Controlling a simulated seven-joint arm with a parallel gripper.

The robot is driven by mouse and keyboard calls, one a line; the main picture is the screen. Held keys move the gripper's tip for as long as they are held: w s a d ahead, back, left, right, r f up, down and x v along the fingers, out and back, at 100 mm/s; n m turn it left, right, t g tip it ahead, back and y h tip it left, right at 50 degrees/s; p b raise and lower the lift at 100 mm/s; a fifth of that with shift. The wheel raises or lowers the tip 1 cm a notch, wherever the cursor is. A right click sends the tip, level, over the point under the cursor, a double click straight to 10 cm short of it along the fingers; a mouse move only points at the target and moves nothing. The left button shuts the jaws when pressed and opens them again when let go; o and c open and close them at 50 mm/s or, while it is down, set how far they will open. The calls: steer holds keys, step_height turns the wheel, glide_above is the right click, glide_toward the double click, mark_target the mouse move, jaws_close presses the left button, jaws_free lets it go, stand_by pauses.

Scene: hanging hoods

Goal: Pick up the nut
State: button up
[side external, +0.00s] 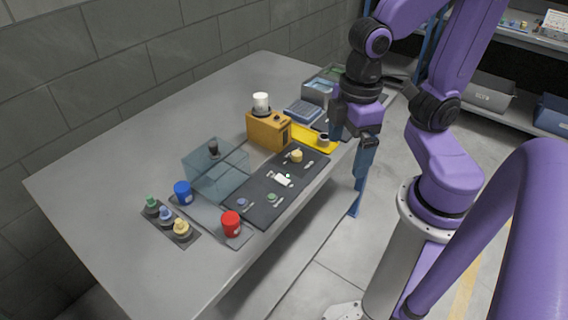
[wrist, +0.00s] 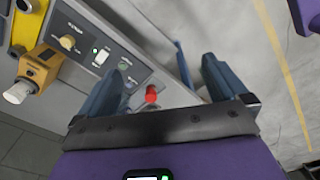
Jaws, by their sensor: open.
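No nut can be made out with certainty; the parts are small at this distance. A dark mat (side external: 262,182) on the table carries a yellow round part (side external: 296,156), a white piece (side external: 282,180), a small green part (side external: 272,197) and a grey-blue part (side external: 242,203). The mat also shows in the wrist view (wrist: 84,48), with its yellow part (wrist: 67,42) and white piece (wrist: 102,56). My gripper (side external: 366,158) is open and empty, off the table's right edge and apart from the mat. Its spread fingers show in the wrist view (wrist: 163,65).
An orange box (side external: 268,130) with a white cylinder stands behind the mat. A yellow mat (side external: 316,138) and grey bins lie farther back.

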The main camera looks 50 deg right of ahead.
steer(key=shift+s+d+f+n, duration=0.2)
steer(key=shift+s+d+n, duration=0.1)
steer(key=shift+s+n, duration=0.4)
steer(key=shift+s+d+f, duration=0.15)
steer(key=shift+s, duration=0.35)
steer(key=c, duration=0.5)
steer(key=shift+w, duration=0.1)
